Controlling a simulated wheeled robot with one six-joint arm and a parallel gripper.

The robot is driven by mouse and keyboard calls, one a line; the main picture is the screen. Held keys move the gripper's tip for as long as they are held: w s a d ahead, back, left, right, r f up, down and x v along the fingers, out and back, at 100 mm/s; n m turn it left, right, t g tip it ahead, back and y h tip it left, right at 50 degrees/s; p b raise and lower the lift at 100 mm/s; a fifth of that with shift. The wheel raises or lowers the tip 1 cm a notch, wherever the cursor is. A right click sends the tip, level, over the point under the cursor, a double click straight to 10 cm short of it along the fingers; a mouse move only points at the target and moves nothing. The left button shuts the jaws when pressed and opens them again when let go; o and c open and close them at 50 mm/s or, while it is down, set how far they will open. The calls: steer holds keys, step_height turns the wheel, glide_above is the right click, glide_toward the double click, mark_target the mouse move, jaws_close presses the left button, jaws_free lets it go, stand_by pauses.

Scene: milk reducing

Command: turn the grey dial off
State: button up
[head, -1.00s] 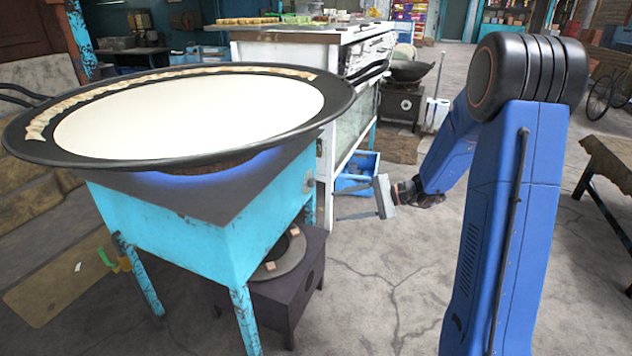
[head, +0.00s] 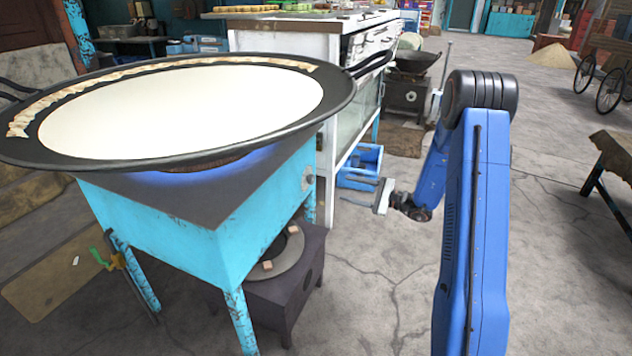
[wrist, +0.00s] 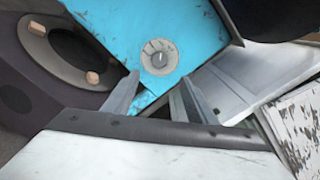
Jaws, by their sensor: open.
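The grey dial (head: 308,179) is on the right side of the turquoise stove stand (head: 215,235). In the wrist view the round dial (wrist: 159,57) faces me on the turquoise panel, beyond my fingertips and roughly between them. My gripper (head: 358,194) is open and empty, to the right of the dial and apart from it. In the wrist view its two fingers (wrist: 158,92) are spread. A blue flame (head: 200,165) glows under the wide black pan (head: 335,100) of white milk (head: 190,108).
A dark lower stove (head: 290,290) stands under the stand's right side. A white counter (head: 335,130) and a blue crate (head: 360,166) are behind my gripper. Grey floor is clear at the front right. A wooden table (head: 615,155) is at the right edge.

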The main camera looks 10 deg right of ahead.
mark_target(313, 180)
steer(key=x, duration=1.4)
steer(key=shift+c, duration=0.4)
steer(key=c, duration=1)
